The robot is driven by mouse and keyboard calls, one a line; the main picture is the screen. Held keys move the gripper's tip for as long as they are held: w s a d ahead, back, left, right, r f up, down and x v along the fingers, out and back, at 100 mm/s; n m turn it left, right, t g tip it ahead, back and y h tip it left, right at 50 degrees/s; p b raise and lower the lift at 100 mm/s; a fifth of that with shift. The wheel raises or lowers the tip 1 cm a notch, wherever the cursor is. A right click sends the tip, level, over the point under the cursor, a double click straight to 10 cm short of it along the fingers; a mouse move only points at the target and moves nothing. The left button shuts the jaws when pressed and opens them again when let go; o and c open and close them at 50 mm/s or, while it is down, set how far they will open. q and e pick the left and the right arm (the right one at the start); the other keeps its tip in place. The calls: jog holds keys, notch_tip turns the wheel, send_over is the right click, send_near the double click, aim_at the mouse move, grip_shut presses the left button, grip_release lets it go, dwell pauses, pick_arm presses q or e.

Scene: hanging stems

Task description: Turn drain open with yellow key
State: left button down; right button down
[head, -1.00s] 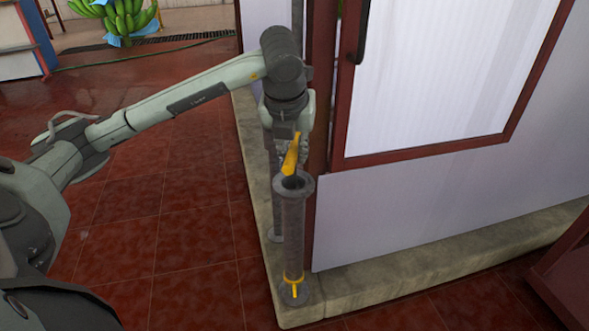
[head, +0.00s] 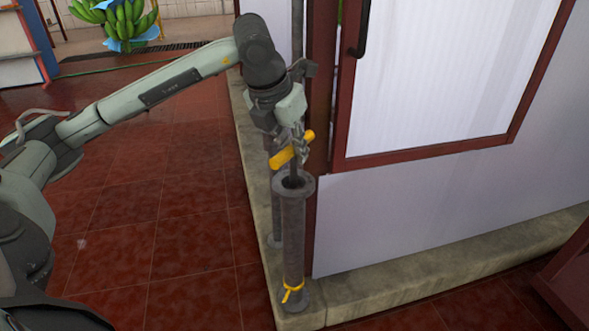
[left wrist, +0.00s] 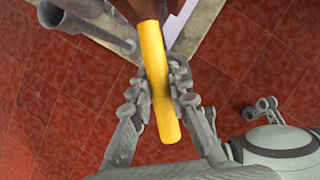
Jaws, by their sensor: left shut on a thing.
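The yellow key's bar (head: 284,159) lies slantwise just above the open top of a grey upright pipe (head: 293,225). It is also large in the left wrist view (left wrist: 156,75). My left gripper (head: 297,148) is shut on this bar, with one finger on each side in the left wrist view (left wrist: 165,87). A small yellow piece (head: 291,291) sits around the foot of the pipe, low on the stone ledge. My right gripper is out of view.
A second grey pipe (head: 275,215) stands behind. A stone ledge (head: 430,262) runs along a pale wall with a red-framed door (head: 440,80). Red tiled floor (head: 170,215) is open at left. Green bananas (head: 125,20) hang at the back.

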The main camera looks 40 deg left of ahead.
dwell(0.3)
pick_arm(q)
jog(key=shift+f+m+h+b, duration=0.15)
jog(key=shift+m+h+b, duration=0.15)
jog(key=shift+m+b, duration=0.25)
jog(key=shift+m+h+b, duration=0.3)
jog(key=shift+m+h, duration=0.2)
jog(key=shift+m, duration=1.35)
jog(key=shift+m+g+h, duration=0.3)
jog(key=shift+m+h, duration=0.2)
jog(key=shift+m, duration=0.3)
jog(key=m+h, duration=0.1)
jog(key=m, duration=0.2)
jog(key=shift+g, duration=0.4)
jog(key=shift+r+p, duration=0.2)
jog(key=shift+p, duration=0.1)
